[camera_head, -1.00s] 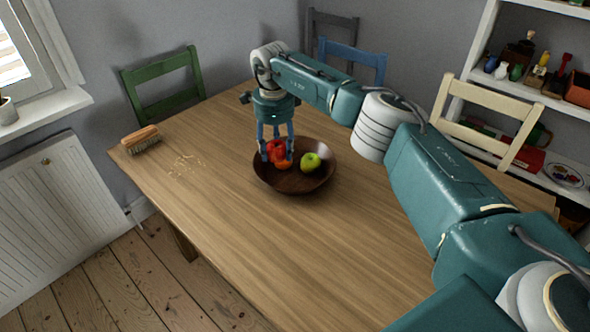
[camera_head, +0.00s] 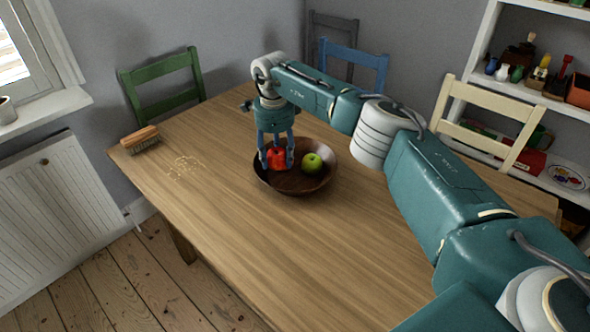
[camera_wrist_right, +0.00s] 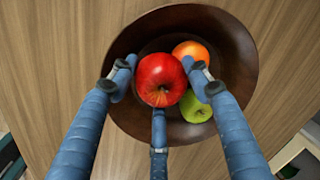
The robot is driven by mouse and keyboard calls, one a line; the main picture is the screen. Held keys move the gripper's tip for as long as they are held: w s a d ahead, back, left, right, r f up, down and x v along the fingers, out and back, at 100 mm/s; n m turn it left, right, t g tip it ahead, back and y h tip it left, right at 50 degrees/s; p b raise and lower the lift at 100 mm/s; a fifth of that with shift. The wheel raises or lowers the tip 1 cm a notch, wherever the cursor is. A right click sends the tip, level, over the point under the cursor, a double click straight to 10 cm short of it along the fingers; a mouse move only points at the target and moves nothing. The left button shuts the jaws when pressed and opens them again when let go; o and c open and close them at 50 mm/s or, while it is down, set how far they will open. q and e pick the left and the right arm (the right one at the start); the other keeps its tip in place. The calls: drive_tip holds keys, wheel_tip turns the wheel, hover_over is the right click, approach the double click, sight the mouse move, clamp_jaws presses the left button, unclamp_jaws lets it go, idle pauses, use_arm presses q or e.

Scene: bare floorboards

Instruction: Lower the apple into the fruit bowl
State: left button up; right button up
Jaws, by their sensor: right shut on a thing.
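The red apple (camera_head: 277,159) is held between the blue fingers of my right gripper (camera_head: 276,162), low within the dark wooden fruit bowl (camera_head: 302,182). In the right wrist view the red apple (camera_wrist_right: 161,80) sits among three fingers, over the bowl (camera_wrist_right: 132,40). I cannot tell whether it touches the bowl's bottom. A green apple (camera_head: 312,163) lies in the bowl to its right. An orange (camera_wrist_right: 191,52) lies in the bowl, clear in the wrist view but hidden behind the red apple in the head view. My left gripper is not in view.
The bowl stands on a wooden table (camera_head: 285,250) with free room in front. A brush (camera_head: 140,139) and scattered crumbs (camera_head: 183,166) lie at the left. Green (camera_head: 163,80), blue (camera_head: 352,66) and cream (camera_head: 487,125) chairs stand around the table.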

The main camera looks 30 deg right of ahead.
drive_tip(key=shift+f+b, duration=0.45)
drive_tip(key=shift+f, duration=0.35)
idle(0.4)
drive_tip(key=o, duration=1.3)
